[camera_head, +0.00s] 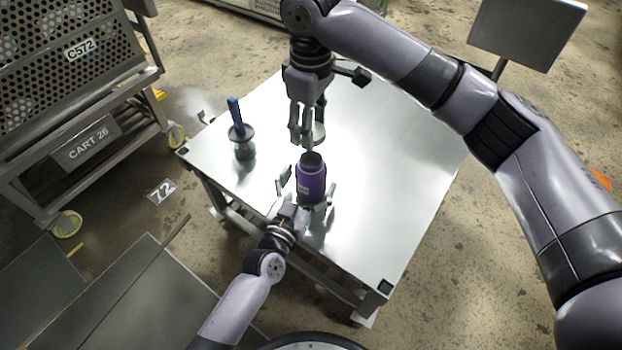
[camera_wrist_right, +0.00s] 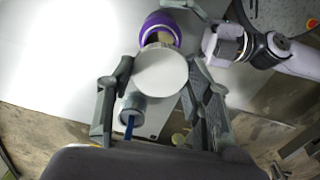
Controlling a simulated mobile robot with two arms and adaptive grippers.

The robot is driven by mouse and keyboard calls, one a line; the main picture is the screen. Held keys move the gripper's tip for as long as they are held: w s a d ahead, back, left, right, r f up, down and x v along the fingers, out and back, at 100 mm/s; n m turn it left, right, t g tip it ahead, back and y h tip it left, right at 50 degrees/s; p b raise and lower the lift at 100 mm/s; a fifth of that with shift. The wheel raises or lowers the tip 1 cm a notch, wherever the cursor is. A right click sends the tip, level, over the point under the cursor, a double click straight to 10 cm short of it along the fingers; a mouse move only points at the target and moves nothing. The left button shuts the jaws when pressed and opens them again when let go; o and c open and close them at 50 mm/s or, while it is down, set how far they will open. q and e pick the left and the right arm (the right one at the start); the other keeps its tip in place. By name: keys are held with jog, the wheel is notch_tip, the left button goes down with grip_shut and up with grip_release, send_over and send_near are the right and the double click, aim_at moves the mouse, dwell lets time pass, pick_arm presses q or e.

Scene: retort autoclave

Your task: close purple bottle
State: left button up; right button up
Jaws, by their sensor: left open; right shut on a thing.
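The purple bottle (camera_head: 311,182) stands upright on the metal table, its dark mouth open at the top. My left gripper (camera_head: 306,190) is open, with one finger on each side of the bottle; I cannot tell if they touch it. My right gripper (camera_head: 307,138) is above and just behind the bottle, shut on a pale round lid (camera_wrist_right: 160,73). In the right wrist view the lid sits between the fingers of my right gripper (camera_wrist_right: 155,88) and overlaps part of the purple bottle (camera_wrist_right: 161,24) beyond it.
A grey pot (camera_head: 243,150) with a blue-handled tool (camera_head: 235,112) stands at the table's left. The right half of the metal table (camera_head: 390,150) is clear. A perforated cart (camera_head: 85,150) stands at left. A grey panel (camera_head: 528,30) is at the upper right.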

pick_arm(q)
jog(key=shift+w+d, duration=0.1)
jog(key=shift+w, duration=0.1)
jog(key=shift+c, duration=0.5)
jog(key=c, duration=1.7)
pick_arm(e)
send_over(310, 170)
jog(key=w, duration=0.3)
jog(key=shift+s+d+f, duration=0.1)
jog(key=shift+f, duration=1.15)
jog(key=shift+s+f, duration=0.1)
jog(key=shift+f, duration=1.15)
jog(key=shift+f, duration=0.9)
jog(key=shift+f, duration=0.55)
